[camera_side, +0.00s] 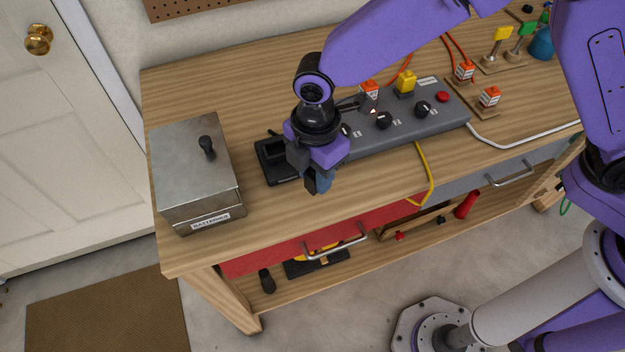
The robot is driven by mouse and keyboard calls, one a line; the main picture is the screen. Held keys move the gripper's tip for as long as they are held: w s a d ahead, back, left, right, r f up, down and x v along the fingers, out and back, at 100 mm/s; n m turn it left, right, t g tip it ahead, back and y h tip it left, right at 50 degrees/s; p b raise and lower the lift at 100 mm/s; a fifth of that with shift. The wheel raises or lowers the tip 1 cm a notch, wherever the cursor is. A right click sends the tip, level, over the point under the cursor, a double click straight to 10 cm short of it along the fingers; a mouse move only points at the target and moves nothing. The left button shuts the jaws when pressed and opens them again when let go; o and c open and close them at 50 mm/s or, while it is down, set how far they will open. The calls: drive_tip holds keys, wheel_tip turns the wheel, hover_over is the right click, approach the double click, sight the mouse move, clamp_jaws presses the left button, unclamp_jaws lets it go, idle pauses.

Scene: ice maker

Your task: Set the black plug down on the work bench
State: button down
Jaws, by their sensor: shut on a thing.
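My gripper (317,184) points down over the front part of the wooden work bench (200,92), just in front of the grey control box. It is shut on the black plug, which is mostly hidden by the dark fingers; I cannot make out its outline. I cannot tell whether the plug touches the bench top or hangs a little above it.
A metal box labelled batteries (195,165) stands to the left, and a black holder (275,160) sits just left of my gripper. The grey control box (400,125) with knobs lies behind and right. A yellow cable (430,180) hangs over the front edge.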

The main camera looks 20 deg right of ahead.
sight(312, 184)
drive_tip(key=shift+w+a+f, duration=0.25)
drive_tip(key=shift+f, duration=1.6)
drive_tip(key=shift+f, duration=0.15)
drive_tip(key=c, duration=0.8)
unclamp_jaws()
wheel_tip(312, 184, up, 12)
drive_tip(key=shift+r, duration=0.2)
